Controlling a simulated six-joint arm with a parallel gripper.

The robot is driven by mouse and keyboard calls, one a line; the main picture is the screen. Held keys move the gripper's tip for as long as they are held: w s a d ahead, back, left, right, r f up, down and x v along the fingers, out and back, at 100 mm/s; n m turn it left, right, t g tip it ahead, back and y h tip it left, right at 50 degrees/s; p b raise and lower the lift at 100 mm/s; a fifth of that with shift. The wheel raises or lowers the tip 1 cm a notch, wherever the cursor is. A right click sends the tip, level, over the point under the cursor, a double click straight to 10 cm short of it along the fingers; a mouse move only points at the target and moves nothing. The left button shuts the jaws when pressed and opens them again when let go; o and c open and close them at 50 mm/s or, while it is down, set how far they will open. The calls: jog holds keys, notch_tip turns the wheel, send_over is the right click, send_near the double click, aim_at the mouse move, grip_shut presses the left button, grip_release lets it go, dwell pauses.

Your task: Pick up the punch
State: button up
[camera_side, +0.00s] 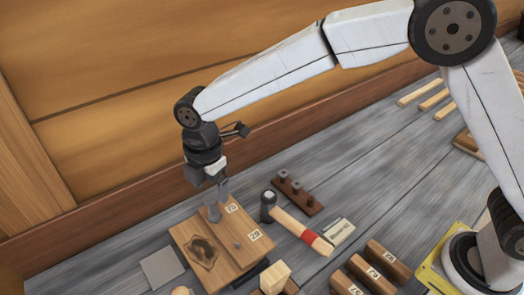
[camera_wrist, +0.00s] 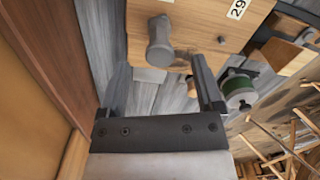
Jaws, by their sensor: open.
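A thick grey cylindrical piece, which I take to be the punch (camera_wrist: 160,42), stands at a wooden block (camera_wrist: 200,20) in the wrist view. It lies between the lines of my gripper's fingers (camera_wrist: 160,66), beyond their tips. My gripper is open, with bare space between the fingers. In the side view my gripper (camera_side: 217,191) points down over the back of the wooden block (camera_side: 222,272). A grey upright shape overlaps the fingers there, and I cannot tell exactly where finger ends and punch begins.
A small grey peg (camera_side: 237,245) stands on the block. A hammer (camera_side: 300,232) lies to the right, with a dark wooden rack (camera_side: 297,195) behind it. Several brown blocks (camera_side: 385,261) stand front right. A grey plate (camera_side: 161,267) lies left. The wooden wall (camera_side: 120,125) is close behind.

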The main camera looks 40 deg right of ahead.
aim_at(211, 197)
jog(key=shift+f, duration=0.1)
jog(key=shift+a+f, duration=0.1)
jog(key=shift+f, duration=2.4)
jog(key=shift+c, duration=0.2)
grip_shut()
